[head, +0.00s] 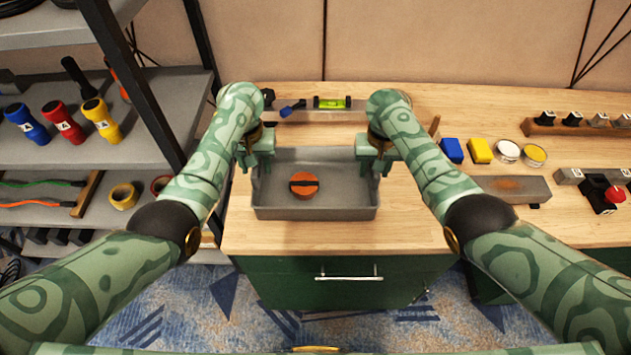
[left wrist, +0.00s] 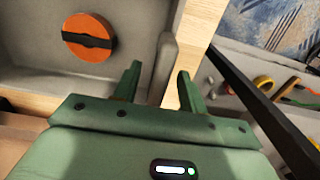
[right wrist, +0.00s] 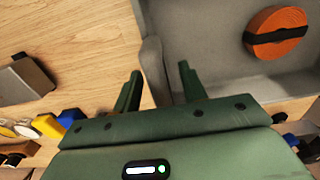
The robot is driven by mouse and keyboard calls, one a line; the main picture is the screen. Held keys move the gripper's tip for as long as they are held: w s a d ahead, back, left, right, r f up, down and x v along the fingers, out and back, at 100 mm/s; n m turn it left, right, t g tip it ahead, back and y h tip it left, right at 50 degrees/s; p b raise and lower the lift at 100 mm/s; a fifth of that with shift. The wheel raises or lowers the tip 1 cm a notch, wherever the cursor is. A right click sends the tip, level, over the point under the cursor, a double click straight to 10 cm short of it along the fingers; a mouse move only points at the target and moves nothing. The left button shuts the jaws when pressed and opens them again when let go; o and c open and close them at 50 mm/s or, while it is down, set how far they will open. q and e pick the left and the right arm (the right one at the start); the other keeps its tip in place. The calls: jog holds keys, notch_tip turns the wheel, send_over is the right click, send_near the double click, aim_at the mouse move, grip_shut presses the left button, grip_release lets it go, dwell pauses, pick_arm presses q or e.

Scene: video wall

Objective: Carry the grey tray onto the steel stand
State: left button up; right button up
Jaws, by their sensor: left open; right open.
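The grey tray (head: 315,212) sits on the wooden top of a green cabinet, with an orange disc with a black band (head: 304,184) inside it. My left gripper (head: 256,167) is open at the tray's left wall; in the left wrist view its fingers (left wrist: 158,85) are on either side of that wall (left wrist: 164,66). My right gripper (head: 376,165) is open at the right wall; in the right wrist view its fingers (right wrist: 160,90) are on either side of that wall (right wrist: 153,70). I cannot make out a steel stand for certain.
A grey shelf rack (head: 150,110) with torches and tape rolls stands at the left. Behind the tray lies a green spirit level (head: 332,102). To the right are a blue block (head: 452,150), a yellow block (head: 479,150) and a grey metal bar (head: 510,189). Bare wood shows in front of the tray.

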pick_arm(q)
jog(key=shift+f, duration=1.35)
pick_arm(e)
jog(key=shift+f, duration=1.35)
pick_arm(q)
grip_shut()
pick_arm(e)
grip_shut()
